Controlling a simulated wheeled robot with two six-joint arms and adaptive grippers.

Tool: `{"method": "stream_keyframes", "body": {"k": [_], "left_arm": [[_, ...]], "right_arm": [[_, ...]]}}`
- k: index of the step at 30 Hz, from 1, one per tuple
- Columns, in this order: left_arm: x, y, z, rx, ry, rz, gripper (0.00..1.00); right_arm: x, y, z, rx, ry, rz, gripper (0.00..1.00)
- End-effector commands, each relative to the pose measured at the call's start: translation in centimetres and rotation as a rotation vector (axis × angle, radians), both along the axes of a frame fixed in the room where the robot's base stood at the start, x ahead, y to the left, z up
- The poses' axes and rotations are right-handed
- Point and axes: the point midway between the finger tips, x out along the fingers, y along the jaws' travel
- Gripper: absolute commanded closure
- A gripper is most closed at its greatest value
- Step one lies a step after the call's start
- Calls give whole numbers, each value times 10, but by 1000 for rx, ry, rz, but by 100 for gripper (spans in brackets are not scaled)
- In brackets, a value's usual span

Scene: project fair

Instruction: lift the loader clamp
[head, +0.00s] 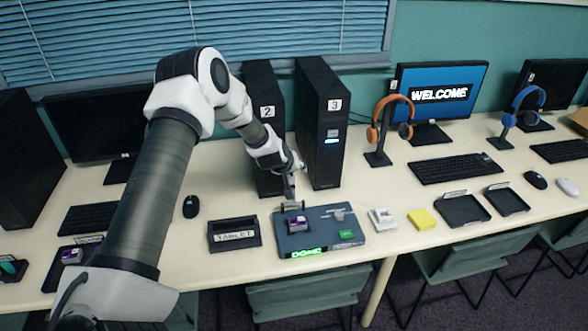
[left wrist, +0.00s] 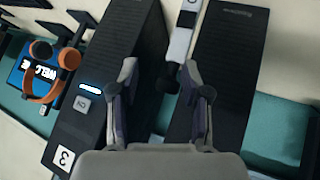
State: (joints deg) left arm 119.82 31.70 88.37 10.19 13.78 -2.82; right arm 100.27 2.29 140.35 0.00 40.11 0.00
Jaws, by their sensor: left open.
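The loader (head: 323,241) is a dark grey box on the desk with a lit green DONE sign on its front. A purple-labelled block (head: 297,223) sits on its left part. The clamp (head: 290,206) stands at the loader's back left, just behind the block, partly hidden by my gripper. My left gripper (head: 290,182) is directly above and at the clamp. In the left wrist view my fingers (left wrist: 160,82) are apart, with a light bar with a dark end (left wrist: 182,40) between or beyond them; I cannot tell whether they touch it. My right gripper is not in view.
Black towers 2 (head: 266,115) and 3 (head: 321,120) stand close behind the loader. A labelled tray (head: 234,234) is left of it. A white block (head: 382,219) and a yellow block (head: 421,219) lie to its right, then two dark trays (head: 464,210).

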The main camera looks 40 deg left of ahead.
Motion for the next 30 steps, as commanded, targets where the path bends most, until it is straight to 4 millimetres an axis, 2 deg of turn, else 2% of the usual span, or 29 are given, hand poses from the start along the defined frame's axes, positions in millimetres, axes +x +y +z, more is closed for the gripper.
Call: {"method": "stream_keyframes", "body": {"k": [5, 12, 18, 30], "left_arm": [[-9, -3, 12, -5, -1, 2, 53], [-45, -16, 57, -5, -2, 0, 53], [-66, -23, 83, -1, 1, -2, 53], [-70, -24, 86, 2, 5, -4, 53]], "right_arm": [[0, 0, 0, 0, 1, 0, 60], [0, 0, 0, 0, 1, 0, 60], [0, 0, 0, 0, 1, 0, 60], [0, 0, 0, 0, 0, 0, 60]]}}
